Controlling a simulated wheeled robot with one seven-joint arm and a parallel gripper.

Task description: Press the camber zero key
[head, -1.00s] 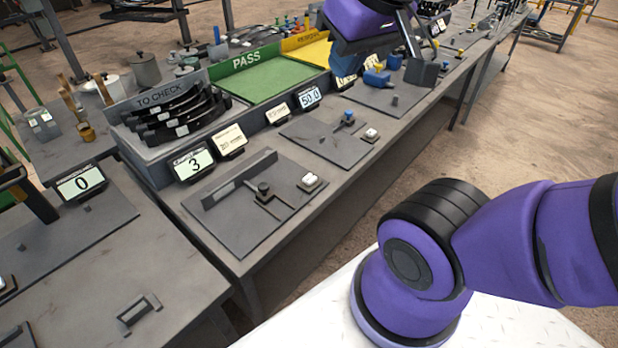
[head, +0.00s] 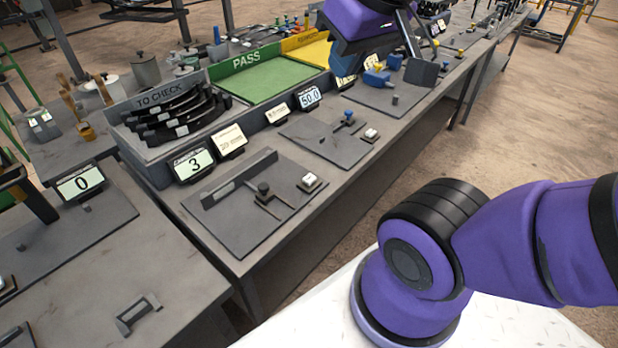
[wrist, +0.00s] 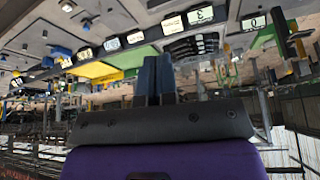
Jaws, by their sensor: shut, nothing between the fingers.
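The camber gauge plate (head: 235,222) lies on the near end of the long bench, with a dark bar and a small black-knobbed clamp on it. A small white key (head: 310,180) sits at the plate's right corner. The display behind it (head: 193,165) reads 3; it also shows upside down in the wrist view (wrist: 201,15). My gripper's two dark fingers (wrist: 153,72) are together and empty in the wrist view. They are well apart from the key, with the arm's purple end high over the bench farther along in the head view. Its fingertips are not clear there.
Another white key (head: 371,134) sits on the neighbouring plate, whose display (head: 310,96) reads 50.0. A TO CHECK tray (head: 160,103) of dark curved springs and a green PASS tray (head: 265,85) stand behind. A separate left bench has a display (head: 80,183) reading 0.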

